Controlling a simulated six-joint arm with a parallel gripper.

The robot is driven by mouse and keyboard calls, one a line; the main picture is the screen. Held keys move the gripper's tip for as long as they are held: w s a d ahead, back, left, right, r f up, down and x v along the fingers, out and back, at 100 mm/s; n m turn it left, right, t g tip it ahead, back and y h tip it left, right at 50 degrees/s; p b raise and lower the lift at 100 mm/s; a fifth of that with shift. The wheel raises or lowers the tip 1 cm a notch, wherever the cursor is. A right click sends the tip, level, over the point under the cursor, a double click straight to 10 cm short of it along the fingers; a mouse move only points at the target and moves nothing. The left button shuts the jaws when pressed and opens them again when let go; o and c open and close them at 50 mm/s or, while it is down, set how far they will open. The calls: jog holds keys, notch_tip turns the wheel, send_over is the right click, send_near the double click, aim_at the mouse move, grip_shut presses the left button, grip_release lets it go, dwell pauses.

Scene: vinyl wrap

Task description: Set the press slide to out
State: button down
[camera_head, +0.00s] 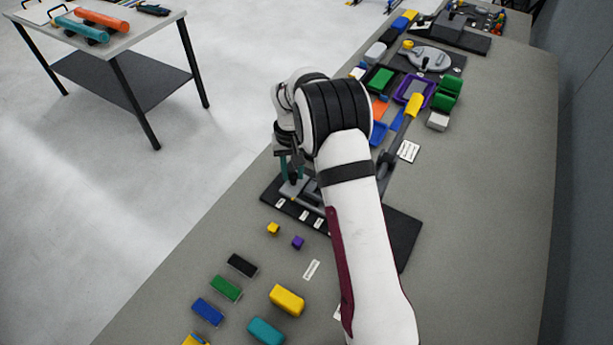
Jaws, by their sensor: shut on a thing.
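The press stands on a dark base plate (407,238) on the bench, and my arm hides much of it. The grey slide part (290,190) of the press shows at the left end of the plate, with a small dark knob (293,181) on it. My gripper (292,176) points down there with its teal fingers on either side of the knob, shut on it. The contact is small and partly shaded. Several small white labels (304,215) lie along the plate's front edge.
Small yellow (273,228) and purple (298,242) cubes lie just in front of the plate. Several coloured blocks (287,299) lie nearer. Behind the arm are trays (413,91), green blocks (447,95) and a grey fixture (430,58). The bench's right side is clear.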

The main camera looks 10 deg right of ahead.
jog(key=shift+w+a+r, duration=0.1)
jog(key=shift+w+a, duration=1)
jog(key=shift+w, duration=0.05)
jog(key=c, duration=0.6)
grip_release()
jog(key=shift+s, duration=0.1)
notch_tip(320, 180, up, 16)
